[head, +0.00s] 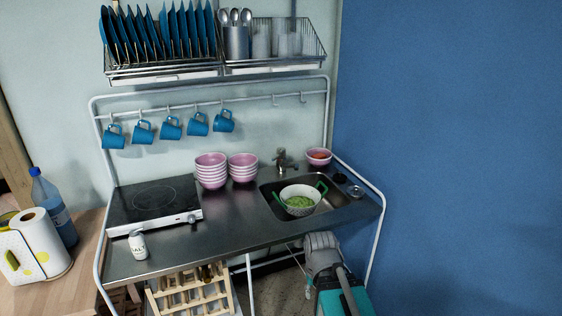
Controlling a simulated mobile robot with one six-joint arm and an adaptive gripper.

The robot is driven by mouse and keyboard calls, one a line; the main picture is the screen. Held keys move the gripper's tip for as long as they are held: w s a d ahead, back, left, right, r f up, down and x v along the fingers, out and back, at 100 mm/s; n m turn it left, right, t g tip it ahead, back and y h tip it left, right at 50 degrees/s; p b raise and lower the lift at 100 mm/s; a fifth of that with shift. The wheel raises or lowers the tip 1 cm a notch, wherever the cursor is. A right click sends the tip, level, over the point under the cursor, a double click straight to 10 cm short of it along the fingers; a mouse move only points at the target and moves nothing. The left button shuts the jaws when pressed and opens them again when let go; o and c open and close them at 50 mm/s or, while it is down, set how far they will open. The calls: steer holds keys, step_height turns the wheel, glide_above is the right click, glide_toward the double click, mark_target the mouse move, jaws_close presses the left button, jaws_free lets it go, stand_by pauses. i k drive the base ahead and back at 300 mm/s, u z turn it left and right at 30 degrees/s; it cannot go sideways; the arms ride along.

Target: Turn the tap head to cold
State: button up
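The tap (283,160) is a small dull metal tap at the back edge of the sink (272,200), against the wall. Its head is small in the head view, and I cannot tell which way it is turned. A white colander (299,208) with green handles and green contents sits in the sink, in front of the tap.
Pink bowls (211,171) are stacked left of the tap, and another pink bowl (318,156) stands right of it. Blue mugs (171,127) hang above the counter. A grey and teal object (336,299) is below the counter front. A blue wall (450,150) bounds the right.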

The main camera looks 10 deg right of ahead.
mark_target(282, 150)
steer(key=k, duration=0.65)
steer(key=u, duration=0.3)
steer(key=i, duration=1.7)
steer(key=z, duration=0.4)
